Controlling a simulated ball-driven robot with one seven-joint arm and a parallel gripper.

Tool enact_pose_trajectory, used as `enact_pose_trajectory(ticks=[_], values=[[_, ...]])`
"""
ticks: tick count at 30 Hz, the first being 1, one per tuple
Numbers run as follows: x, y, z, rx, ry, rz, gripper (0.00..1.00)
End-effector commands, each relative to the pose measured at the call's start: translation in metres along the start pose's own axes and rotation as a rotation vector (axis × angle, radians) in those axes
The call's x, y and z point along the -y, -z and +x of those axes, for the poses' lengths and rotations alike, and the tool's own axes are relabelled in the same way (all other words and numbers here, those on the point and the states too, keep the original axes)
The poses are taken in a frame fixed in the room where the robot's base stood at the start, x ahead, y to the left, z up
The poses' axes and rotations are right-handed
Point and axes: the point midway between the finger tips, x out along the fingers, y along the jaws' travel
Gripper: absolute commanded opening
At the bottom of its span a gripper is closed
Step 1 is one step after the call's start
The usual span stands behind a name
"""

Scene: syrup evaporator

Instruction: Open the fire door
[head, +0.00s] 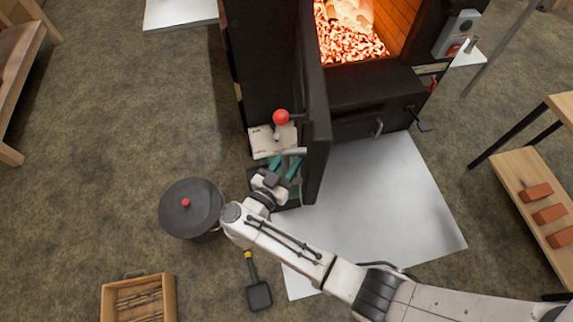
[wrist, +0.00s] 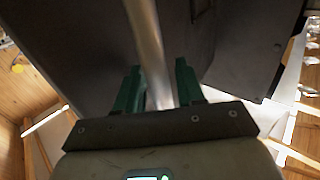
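The fire door (head: 316,115) is a black slab swung out from the firebox, standing edge-on to the head camera. Its dark face also fills much of the wrist view (wrist: 75,50). A pale metal bar handle (head: 294,151) sticks out from its left side and crosses the wrist view (wrist: 150,50). My gripper (head: 285,165) has two green fingers, spread apart, low on the left side of the door. In the wrist view the fingers (wrist: 158,85) lie on either side of the bar with a gap between them. Whether they touch it is hard to tell.
The firebox opening (head: 350,35) shows glowing embers. A red knob (head: 281,117) stands close to my gripper. A lidded black pot (head: 188,210), a small shovel (head: 258,292) and a wooden crate (head: 138,298) stand left of my arm. A pale floor sheet (head: 385,215) is clear.

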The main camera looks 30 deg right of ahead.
Motion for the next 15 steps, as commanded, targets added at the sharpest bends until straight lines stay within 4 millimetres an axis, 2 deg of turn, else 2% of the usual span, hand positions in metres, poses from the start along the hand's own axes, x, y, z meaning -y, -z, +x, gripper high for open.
enact_pose_trajectory(ticks=[10, 15], values=[[-0.001, -0.002, -0.007, 0.003, 0.006, -0.002, 0.44], [0.0, -0.003, -0.028, 0.003, 0.008, -0.003, 0.44]])
